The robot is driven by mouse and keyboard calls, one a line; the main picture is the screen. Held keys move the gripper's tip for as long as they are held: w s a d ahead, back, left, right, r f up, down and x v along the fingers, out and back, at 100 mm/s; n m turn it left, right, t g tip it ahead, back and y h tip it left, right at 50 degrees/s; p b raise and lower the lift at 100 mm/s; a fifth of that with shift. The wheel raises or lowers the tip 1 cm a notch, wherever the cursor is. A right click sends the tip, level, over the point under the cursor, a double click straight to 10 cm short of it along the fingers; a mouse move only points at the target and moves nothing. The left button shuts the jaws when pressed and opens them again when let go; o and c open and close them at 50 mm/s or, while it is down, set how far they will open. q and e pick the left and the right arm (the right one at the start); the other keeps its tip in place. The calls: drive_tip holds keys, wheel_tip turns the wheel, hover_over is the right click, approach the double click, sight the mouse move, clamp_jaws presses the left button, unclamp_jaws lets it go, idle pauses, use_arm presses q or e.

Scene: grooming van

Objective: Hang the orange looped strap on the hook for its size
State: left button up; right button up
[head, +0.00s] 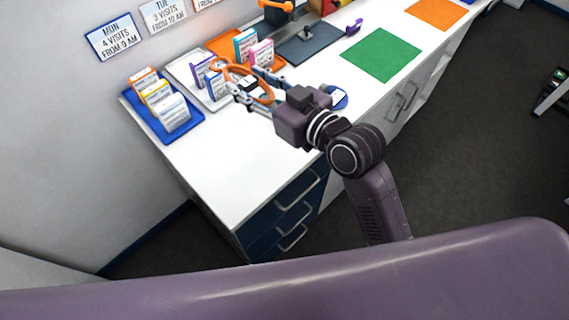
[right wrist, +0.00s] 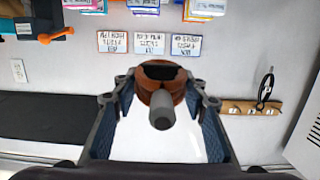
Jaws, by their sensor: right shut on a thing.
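The orange looped strap (head: 237,69) is held by my right gripper (head: 250,84), above the left part of the white counter. Its loop spreads around the fingertips in the head view. In the right wrist view the strap (right wrist: 150,88) shows foreshortened as an orange-brown band between the fingers of the right gripper (right wrist: 160,100), with a grey cylindrical piece in front of it. A wooden hook rail (right wrist: 236,108) with small labels is on the wall in the right wrist view, and a black strap (right wrist: 265,88) is at it. The labels are too small to read. My left gripper is not visible.
The white counter (head: 225,165) carries a blue tray (head: 185,127) with boxes, a white tray, an orange tray, a dark mat (head: 303,52), a green mat (head: 381,55) and a purple item (head: 354,27). Day signs (head: 115,38) hang on the wall. The counter's near left end is clear.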

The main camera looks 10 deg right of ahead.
drive_tip(key=b, duration=0.1)
hover_over(259, 146)
wheel_tip(259, 146, down, 15)
drive_tip(key=shift+f, duration=0.1)
drive_tip(key=shift+w+f+b, duration=0.1)
drive_tip(key=shift+f+b, duration=0.35)
drive_tip(key=shift+f, duration=1.8)
drive_tip(key=o, duration=1.2)
drive_tip(key=shift+f, duration=0.15)
